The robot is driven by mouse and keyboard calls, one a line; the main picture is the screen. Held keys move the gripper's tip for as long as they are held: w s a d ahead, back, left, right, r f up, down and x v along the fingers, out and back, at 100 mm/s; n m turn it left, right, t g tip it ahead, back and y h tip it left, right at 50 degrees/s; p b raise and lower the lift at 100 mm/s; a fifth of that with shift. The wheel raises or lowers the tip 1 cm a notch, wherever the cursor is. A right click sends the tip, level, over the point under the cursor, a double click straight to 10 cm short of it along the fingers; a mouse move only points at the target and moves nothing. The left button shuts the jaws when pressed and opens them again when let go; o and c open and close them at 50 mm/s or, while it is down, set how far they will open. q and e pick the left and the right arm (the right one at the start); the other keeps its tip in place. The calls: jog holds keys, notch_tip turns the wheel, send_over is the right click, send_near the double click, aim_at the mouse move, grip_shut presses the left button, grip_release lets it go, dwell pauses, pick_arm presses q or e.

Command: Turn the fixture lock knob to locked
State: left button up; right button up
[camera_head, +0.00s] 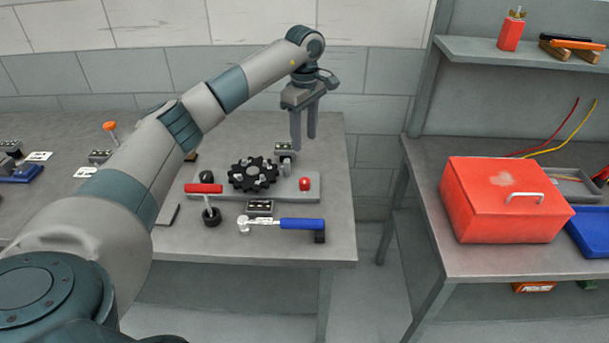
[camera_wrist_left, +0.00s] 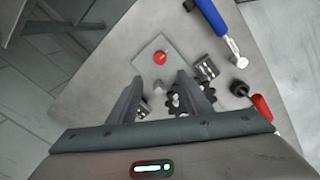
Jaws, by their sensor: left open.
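A grey fixture plate (camera_head: 260,191) lies on the left bench with a black toothed wheel (camera_head: 252,174) on it. A red round knob (camera_head: 305,184) stands at its right end; it also shows in the wrist view (camera_wrist_left: 160,58). A small grey post-like part (camera_head: 286,166) stands between wheel and red knob, behind them. I cannot tell which of these is the lock knob, or its setting. My left gripper (camera_head: 303,143) is open and empty, pointing down above the plate's back edge. Its fingers (camera_wrist_left: 160,78) reach toward the plate in the wrist view, apart from the red knob.
A red box (camera_head: 500,200) stands on the right bench, across a gap. The bench's right end is clear.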

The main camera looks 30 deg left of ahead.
aim_at(304, 180)
pick_arm(q)
notch_tip(304, 180, down, 14)
jog(key=p, duration=0.4)
jog(key=shift+r+p, duration=0.1)
jog(key=shift+p, duration=0.3)
jog(key=shift+f, duration=0.65)
jog(key=c, duration=1.1)
